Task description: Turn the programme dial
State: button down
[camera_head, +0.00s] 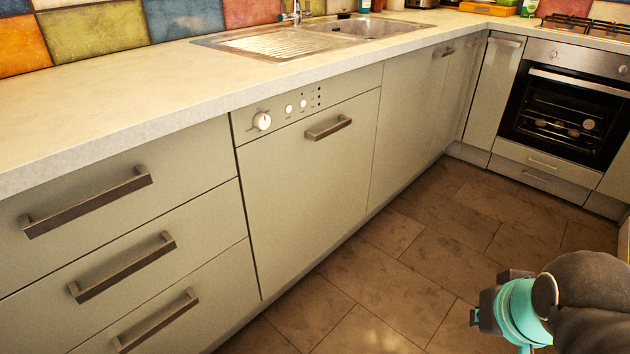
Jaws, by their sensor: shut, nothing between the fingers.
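The programme dial (262,121) is a round white knob at the left end of the control strip (312,93) on the built-in dishwasher (312,180). Two small round buttons and a few dark marks sit to its right. My gripper (474,317) is at the lower right, over the floor and well apart from the dial. It is shut and empty, though its fingers show only partly behind the teal wrist part.
A bar handle (328,128) stands out from the dishwasher front, right of the dial. Drawers with bar handles (90,200) are to the left. The worktop (130,100) overhangs above. An oven (565,110) stands at the far right. The tiled floor (400,250) in front is clear.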

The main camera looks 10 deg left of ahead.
aim_at(261, 121)
jog(key=z, duration=1.9)
jog(key=k, duration=1.35)
jog(key=u, duration=2.05)
jog(key=i, duration=0.5)
jog(key=u, duration=0.05)
